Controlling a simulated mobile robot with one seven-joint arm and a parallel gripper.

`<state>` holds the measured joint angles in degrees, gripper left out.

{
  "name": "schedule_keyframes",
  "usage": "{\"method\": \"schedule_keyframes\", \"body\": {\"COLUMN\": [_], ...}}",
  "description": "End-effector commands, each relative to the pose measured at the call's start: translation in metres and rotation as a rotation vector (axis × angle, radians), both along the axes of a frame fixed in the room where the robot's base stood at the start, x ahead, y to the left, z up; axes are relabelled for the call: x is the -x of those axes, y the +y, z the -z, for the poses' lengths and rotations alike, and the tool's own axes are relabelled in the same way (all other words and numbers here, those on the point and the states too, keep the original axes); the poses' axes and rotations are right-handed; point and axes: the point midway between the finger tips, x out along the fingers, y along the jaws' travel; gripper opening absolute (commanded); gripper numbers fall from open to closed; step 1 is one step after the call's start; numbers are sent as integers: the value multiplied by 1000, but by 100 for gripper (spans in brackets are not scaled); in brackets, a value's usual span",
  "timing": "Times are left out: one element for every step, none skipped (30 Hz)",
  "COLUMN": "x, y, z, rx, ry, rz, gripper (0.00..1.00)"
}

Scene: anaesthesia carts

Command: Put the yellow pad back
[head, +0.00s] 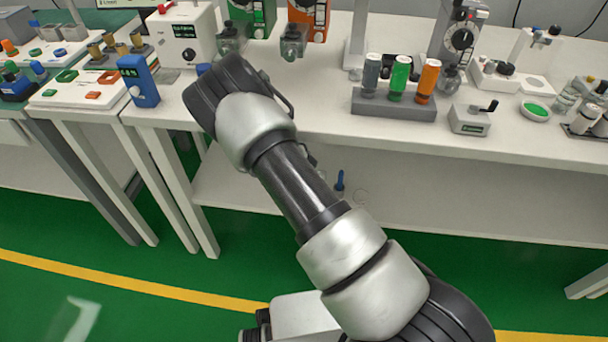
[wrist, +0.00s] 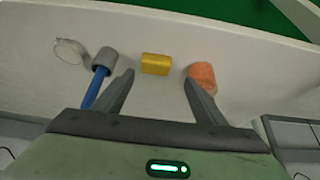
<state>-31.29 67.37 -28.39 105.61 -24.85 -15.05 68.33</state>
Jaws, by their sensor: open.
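In the wrist view, the yellow pad (wrist: 155,64) is a small yellow block on a white surface. It lies just beyond the tips of my gripper (wrist: 159,78), in line with the gap between them. My gripper is open and its two dark fingers are apart with nothing between them. I cannot tell the height of the fingertips above the surface. In the head view, my arm hides the gripper, and the yellow pad does not show.
An orange cylinder (wrist: 202,75) lies by the right fingertip. A blue-handled tool with a grey end (wrist: 104,60) lies by the left finger, with a clear ring (wrist: 70,52) beyond. A rack of coloured bottles (head: 393,105) stands on the white bench (head: 320,118), above a lower shelf (head: 450,205).

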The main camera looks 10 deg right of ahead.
Motion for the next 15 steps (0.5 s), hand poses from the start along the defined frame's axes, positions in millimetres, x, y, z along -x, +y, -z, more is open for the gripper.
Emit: {"method": "schedule_keyframes", "body": {"x": [7, 10, 15, 18, 22, 26, 29, 32, 36, 38, 41, 43, 45, 46, 48], "y": [2, 3, 5, 6, 7, 9, 10, 11, 12, 13, 13, 14, 15, 15, 15], "z": [-16, -23, -31, -38, -43, -51, -56, -62, -68, -72, -76, -80, -83, -85, -88], "rx": [-1, -1, 0, -1, 0, 0, 0, -1, 0, 0, 0, 0, 0, 1, 1], "ry": [0, 0, 0, 0, 0, 0, 0, 0, 0, 0, 0, 0, 0, 0, 0], "rz": [2, 2, 2, 0, 1, 1, 1, 2, 0, 0, 1, 0, 0, 0, 0], "gripper": [65, 65, 65, 65, 65, 65, 65, 65, 65, 65, 65, 65, 65, 65, 65]}}
